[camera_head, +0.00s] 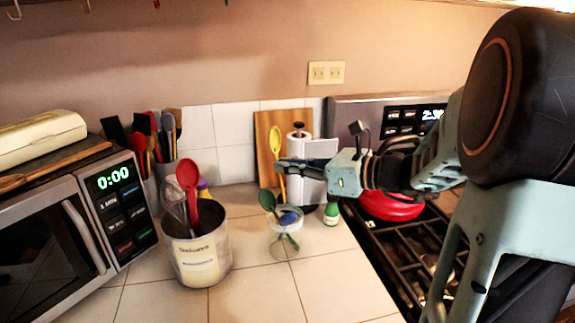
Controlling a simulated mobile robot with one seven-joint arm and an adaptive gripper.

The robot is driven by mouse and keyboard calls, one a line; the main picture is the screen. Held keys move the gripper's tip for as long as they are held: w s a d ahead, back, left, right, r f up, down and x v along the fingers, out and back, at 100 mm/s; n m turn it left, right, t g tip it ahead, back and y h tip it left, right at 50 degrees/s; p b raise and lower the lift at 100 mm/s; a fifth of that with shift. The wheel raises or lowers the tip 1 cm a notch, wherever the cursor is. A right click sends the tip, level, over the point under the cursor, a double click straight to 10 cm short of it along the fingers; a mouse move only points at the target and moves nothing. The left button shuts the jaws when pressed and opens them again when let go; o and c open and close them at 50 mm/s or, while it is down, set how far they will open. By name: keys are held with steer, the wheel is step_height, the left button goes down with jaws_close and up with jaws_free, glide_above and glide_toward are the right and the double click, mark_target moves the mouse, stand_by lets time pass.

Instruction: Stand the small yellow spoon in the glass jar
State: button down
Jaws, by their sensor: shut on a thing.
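The small yellow spoon (276,139) is upright, with its bowl up and its handle down. My gripper (284,165) reaches in from the right and is shut on the spoon's handle just below the bowl. The glass jar (285,245) stands on the tiled counter below my gripper. A green spoon (268,201) leans in the jar, and something blue (289,217) shows at its rim. The lower end of the yellow spoon's handle shows near the jar's rim. I cannot tell whether it is above, behind or inside the jar.
A metal can (197,265) with a red spoon (188,175) stands left of the jar. A green bottle (331,213), a paper towel holder (308,185) and a wooden board (264,140) are behind. A stove with a red pan (392,206) lies right; a microwave (50,245) stands left.

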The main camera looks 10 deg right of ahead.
mark_target(285, 200)
steer(key=shift+s+d+f+b, duration=0.15)
steer(key=shift+f+b, duration=1.35)
steer(key=shift+f, duration=0.85)
steer(key=shift+s+d+f+b, duration=0.1)
steer(key=shift+f+b, duration=1.35)
steer(key=shift+f, duration=0.85)
steer(key=c, duration=2)
jaws_free()
steer(key=shift+c, duration=0.2)
steer(key=v, duration=1.2)
